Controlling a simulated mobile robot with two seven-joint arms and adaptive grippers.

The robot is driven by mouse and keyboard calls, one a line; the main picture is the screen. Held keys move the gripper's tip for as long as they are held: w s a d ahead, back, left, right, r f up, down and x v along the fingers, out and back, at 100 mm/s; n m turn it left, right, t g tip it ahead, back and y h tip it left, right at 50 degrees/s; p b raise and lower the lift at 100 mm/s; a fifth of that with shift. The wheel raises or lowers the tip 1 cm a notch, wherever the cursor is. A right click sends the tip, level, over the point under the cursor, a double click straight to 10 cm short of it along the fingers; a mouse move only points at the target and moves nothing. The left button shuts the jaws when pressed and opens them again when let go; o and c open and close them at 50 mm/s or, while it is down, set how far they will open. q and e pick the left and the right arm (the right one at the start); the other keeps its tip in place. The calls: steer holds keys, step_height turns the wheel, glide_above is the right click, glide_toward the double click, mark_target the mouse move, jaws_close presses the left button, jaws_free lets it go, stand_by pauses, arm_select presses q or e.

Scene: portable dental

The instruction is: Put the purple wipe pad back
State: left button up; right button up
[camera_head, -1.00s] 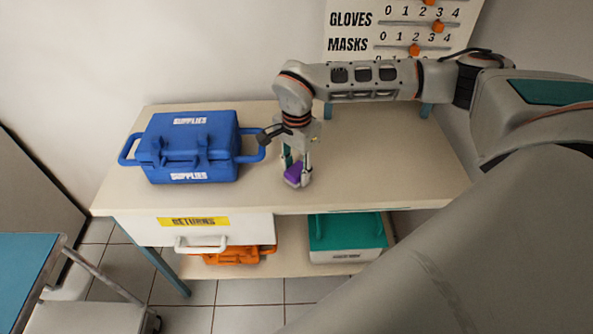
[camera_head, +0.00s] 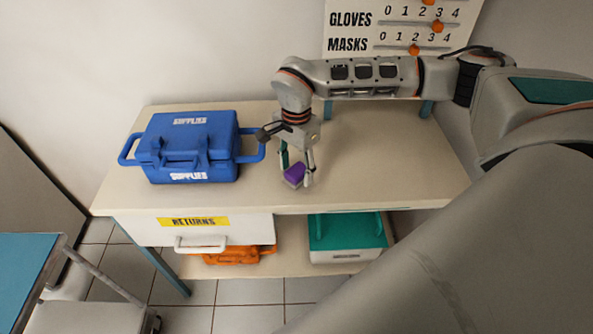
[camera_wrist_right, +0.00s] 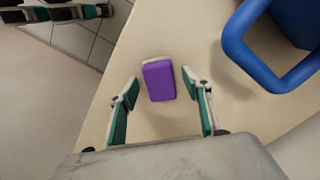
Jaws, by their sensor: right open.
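The purple wipe pad (camera_head: 294,175) lies on the tabletop near its front edge, right of the blue supplies case. It also shows in the right wrist view (camera_wrist_right: 159,81), purple on top with a pale layer along one edge. My right gripper (camera_head: 298,179) is over the pad, pointing down. In the right wrist view the fingers (camera_wrist_right: 158,90) are spread, with a gap on either side of the pad, and touch neither side as far as I can see.
A closed blue case (camera_head: 190,148) marked SUPPLIES stands at the table's left. A white drawer marked RETURNS (camera_head: 250,230) is under the tabletop. An orange case (camera_head: 240,256) and a teal-lidded box (camera_head: 347,232) sit on the lower shelf. The tabletop's right side is clear.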

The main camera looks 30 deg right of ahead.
mark_target(296, 170)
step_height(296, 170, up, 11)
steer(key=shift+p, duration=0.3)
stand_by(0.5)
